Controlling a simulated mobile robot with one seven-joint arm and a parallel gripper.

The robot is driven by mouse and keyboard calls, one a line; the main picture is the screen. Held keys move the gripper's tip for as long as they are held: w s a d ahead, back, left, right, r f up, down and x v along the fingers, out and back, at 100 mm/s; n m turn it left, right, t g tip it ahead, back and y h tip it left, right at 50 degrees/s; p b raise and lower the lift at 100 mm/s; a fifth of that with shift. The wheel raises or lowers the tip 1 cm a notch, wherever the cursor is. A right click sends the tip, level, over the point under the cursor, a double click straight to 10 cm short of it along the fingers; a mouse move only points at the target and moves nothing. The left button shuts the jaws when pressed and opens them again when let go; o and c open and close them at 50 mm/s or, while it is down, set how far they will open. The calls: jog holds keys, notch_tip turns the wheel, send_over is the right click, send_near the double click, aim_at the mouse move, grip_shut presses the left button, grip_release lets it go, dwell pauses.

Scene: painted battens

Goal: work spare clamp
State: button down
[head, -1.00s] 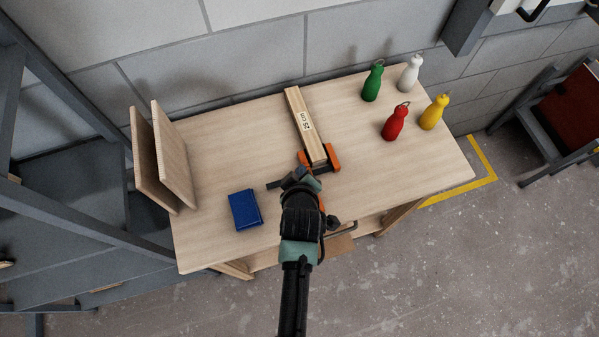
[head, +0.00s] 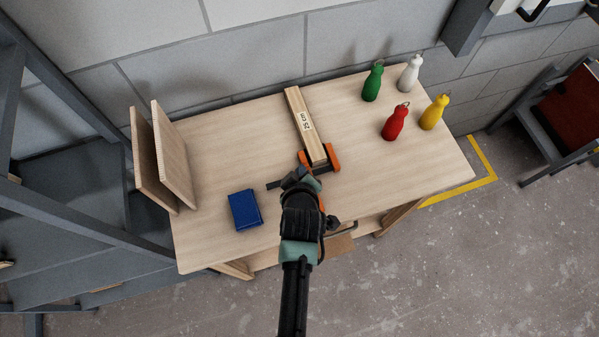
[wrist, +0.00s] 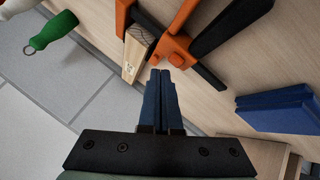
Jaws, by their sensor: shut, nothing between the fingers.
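An orange and black clamp (head: 333,158) sits at the near end of the wooden battens (head: 298,108) on the table, with orange parts on both sides of them. The battens carry a "25 cm" label. In the wrist view the clamp (wrist: 176,47) shows orange jaws, a dark bar and a dark handle beside the batten end (wrist: 136,52). My gripper (head: 298,176) is shut and empty just on the near side of the clamp. In the wrist view its blue fingers (wrist: 160,74) are together, tips close to the clamp; I cannot tell whether they touch. My arm hides part of the clamp.
A blue book-like block (head: 245,210) lies left of my gripper. Two upright boards (head: 172,155) stand at the table's left end. Green (head: 372,84), white (head: 410,74), red (head: 395,124) and yellow (head: 434,114) bottles stand at the right.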

jog(key=shift+f+b, duration=0.3)
jog(key=shift+f, duration=0.15)
jog(key=shift+f+b, duration=0.35)
jog(key=shift+f, duration=0.15)
dwell(0.6)
dwell(0.4)
jog(key=shift+r+p, duration=0.9)
jog(key=shift+r, duration=0.1)
notch_tip(320, 180, up, 5)
jog(key=p, duration=0.4)
jog(key=shift+p, duration=0.3)
